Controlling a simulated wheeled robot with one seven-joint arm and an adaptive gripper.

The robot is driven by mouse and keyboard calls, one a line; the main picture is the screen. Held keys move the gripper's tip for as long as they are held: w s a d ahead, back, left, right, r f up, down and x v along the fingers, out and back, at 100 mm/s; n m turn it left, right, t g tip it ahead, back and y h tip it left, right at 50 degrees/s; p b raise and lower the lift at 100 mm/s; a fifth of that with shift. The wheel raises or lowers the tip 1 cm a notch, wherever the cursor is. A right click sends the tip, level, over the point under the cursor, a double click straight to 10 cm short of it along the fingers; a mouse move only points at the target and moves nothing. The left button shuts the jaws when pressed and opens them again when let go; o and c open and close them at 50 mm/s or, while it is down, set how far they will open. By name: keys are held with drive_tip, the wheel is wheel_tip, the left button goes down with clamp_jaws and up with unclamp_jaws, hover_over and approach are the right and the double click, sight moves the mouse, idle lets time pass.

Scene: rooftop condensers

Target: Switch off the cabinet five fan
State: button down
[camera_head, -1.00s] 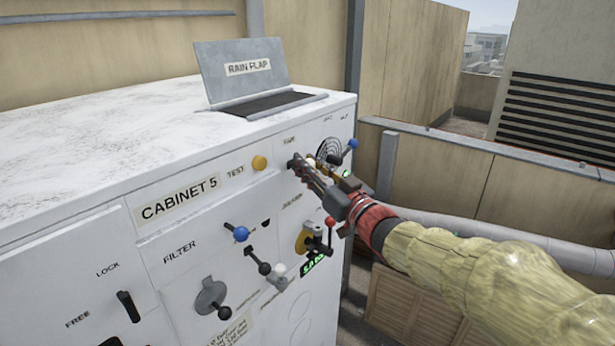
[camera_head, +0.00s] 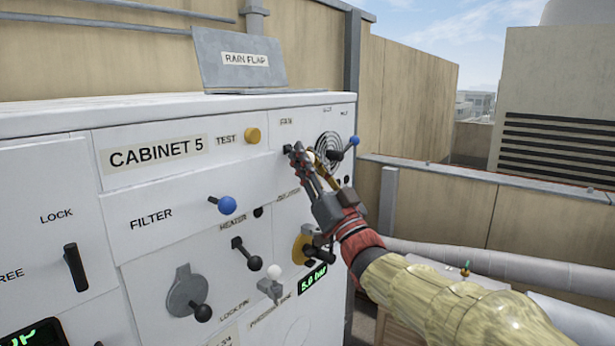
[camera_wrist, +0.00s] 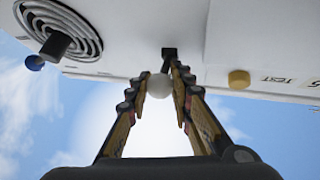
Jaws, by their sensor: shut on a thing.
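Cabinet 5 (camera_head: 190,135) is white, with its name plate on the front. The FAN label (camera_head: 286,122) is near its top right, with a small dark lever mount (camera_head: 287,149) below it. My gripper (camera_head: 302,158) is at this mount. In the wrist view my gripper (camera_wrist: 166,78) is shut on a white ball knob (camera_wrist: 159,86) between its fingers, close below the dark mount (camera_wrist: 169,53). The fingers hide the knob in the head view, and the lever's exact angle cannot be told.
A blue-knobbed lever (camera_head: 352,142) and a round spiral grille (camera_head: 328,147) are close right of my gripper. A yellow TEST button (camera_head: 252,135) is to the left. Several levers (camera_head: 254,262) stick out below. The raised rain flap (camera_head: 243,65) is on top.

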drive_tip(key=shift+w+a+f+m+t+b, duration=0.15)
drive_tip(key=shift+f+m+t+b, duration=0.8)
drive_tip(key=shift+b, duration=1.95)
drive_tip(key=shift+r+m+t+h+b, duration=0.3)
drive_tip(key=shift+t+b, duration=0.45)
drive_tip(key=shift+b, duration=0.35)
drive_tip(key=c, duration=1.5)
unclamp_jaws()
drive_tip(key=shift+a, duration=0.1)
drive_tip(key=shift+c, duration=0.2)
drive_tip(key=shift+f, duration=0.1)
drive_tip(key=v, duration=1.2)
drive_tip(key=shift+w, duration=0.1)
